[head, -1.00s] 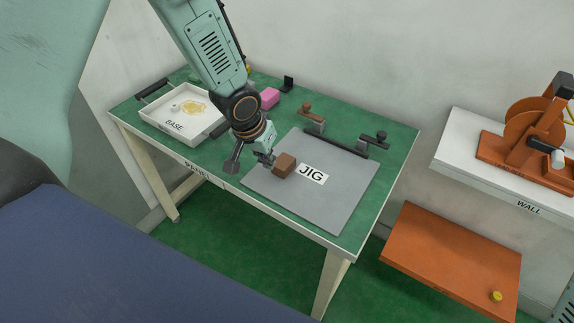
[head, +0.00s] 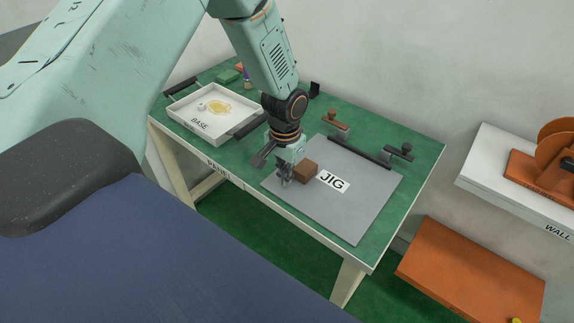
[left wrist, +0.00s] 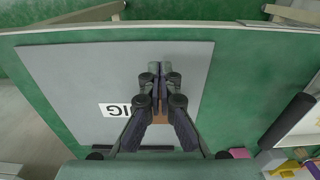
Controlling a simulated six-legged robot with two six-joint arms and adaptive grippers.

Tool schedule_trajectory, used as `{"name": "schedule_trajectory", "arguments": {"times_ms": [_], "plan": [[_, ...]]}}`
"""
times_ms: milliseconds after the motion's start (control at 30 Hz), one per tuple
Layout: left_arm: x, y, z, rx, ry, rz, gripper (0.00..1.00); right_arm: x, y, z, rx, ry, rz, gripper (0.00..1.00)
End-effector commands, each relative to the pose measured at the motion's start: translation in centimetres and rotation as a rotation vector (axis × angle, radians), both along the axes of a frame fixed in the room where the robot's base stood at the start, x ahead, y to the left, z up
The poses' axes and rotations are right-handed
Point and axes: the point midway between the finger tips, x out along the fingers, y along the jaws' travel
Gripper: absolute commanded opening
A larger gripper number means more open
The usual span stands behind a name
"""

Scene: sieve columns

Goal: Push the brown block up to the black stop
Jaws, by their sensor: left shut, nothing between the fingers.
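The brown block (head: 306,170) sits on the grey JIG plate (head: 345,220), left of the JIG label. The black stop (head: 360,153) is a long dark bar along the plate's far edge, with a clear gap between it and the block. My left gripper (head: 286,182) is shut and empty, low over the plate on the near-left side of the block. I cannot tell if it touches the block. In the left wrist view the shut fingers (left wrist: 159,80) cover most of the block (left wrist: 156,148). My right gripper is not in view.
A white BASE tray (head: 200,130) stands at the table's left. A brown-knobbed piece (head: 331,118) and a dark-knobbed piece (head: 398,152) stand behind the stop. A white WALL shelf (head: 500,188) and an orange shelf (head: 470,270) are at the right.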

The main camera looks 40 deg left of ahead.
Motion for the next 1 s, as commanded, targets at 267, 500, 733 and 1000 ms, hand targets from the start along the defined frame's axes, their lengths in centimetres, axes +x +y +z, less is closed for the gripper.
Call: {"name": "schedule_trajectory", "arguments": {"times_ms": [267,500,733,1000], "plan": [[1.6,-0.2,-3.5,0.004,-0.005,-0.004,0.00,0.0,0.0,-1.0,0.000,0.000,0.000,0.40],[3.7,-0.4,-3.4,0.003,-0.003,-0.003,0.00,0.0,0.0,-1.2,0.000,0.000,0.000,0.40],[4.0,-0.4,-3.3,0.002,0.000,-0.004,0.00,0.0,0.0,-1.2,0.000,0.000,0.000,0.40],[4.0,-0.4,-3.3,0.002,-0.001,-0.004,0.00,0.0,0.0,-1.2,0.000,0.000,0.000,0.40]]}}
